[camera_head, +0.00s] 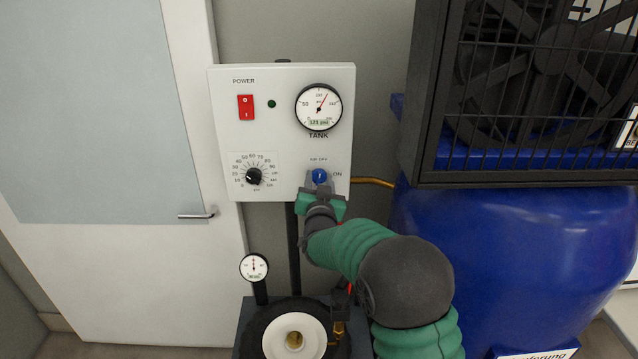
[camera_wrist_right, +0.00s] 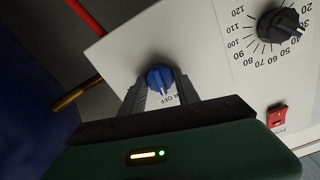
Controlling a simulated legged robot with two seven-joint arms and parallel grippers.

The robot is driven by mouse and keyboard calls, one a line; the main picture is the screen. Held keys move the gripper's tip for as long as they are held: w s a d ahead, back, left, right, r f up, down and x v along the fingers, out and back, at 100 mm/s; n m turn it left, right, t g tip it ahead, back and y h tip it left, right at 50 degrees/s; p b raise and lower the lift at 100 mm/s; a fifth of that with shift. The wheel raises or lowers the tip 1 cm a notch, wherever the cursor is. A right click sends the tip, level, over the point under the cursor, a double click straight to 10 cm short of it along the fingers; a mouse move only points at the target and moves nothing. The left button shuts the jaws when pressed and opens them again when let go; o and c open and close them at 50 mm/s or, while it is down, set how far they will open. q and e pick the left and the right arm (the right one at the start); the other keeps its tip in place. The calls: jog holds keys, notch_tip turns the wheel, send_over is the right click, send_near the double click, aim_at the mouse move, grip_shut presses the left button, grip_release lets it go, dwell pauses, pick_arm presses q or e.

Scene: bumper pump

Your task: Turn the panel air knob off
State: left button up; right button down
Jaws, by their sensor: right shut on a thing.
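The blue air knob (camera_head: 319,176) sits at the lower right of the white panel (camera_head: 285,150), with "AIR OFF" printed above it and "ON" to its right. My right gripper (camera_head: 319,184) reaches up from below and is shut on the knob. In the right wrist view the blue knob (camera_wrist_right: 160,79) lies between the two dark fingertips (camera_wrist_right: 161,90), one on each side. The white mark on the knob is too small to tell its exact setting. My left gripper is not in view.
The panel also holds a red power switch (camera_head: 246,107), a black dial (camera_head: 253,176) and a tank gauge (camera_head: 318,108). A blue tank (camera_head: 500,260) and a caged fan (camera_head: 545,90) stand at the right. A tire (camera_head: 262,335) with a small gauge (camera_head: 254,267) is below. A door (camera_head: 100,260) is at the left.

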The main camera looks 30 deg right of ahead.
jog(key=shift+f+n, duration=0.1)
jog(key=shift+n, duration=1.4)
jog(key=c, duration=1.2)
grip_release()
jog(key=o, duration=0.3)
jog(key=shift+w, duration=0.15)
jog(key=b+v, duration=0.2)
jog(key=v, duration=1.4)
jog(key=shift+s+a+b, duration=0.15)
jog(key=shift+s+b, duration=0.15)
jog(key=shift+s, duration=0.1)
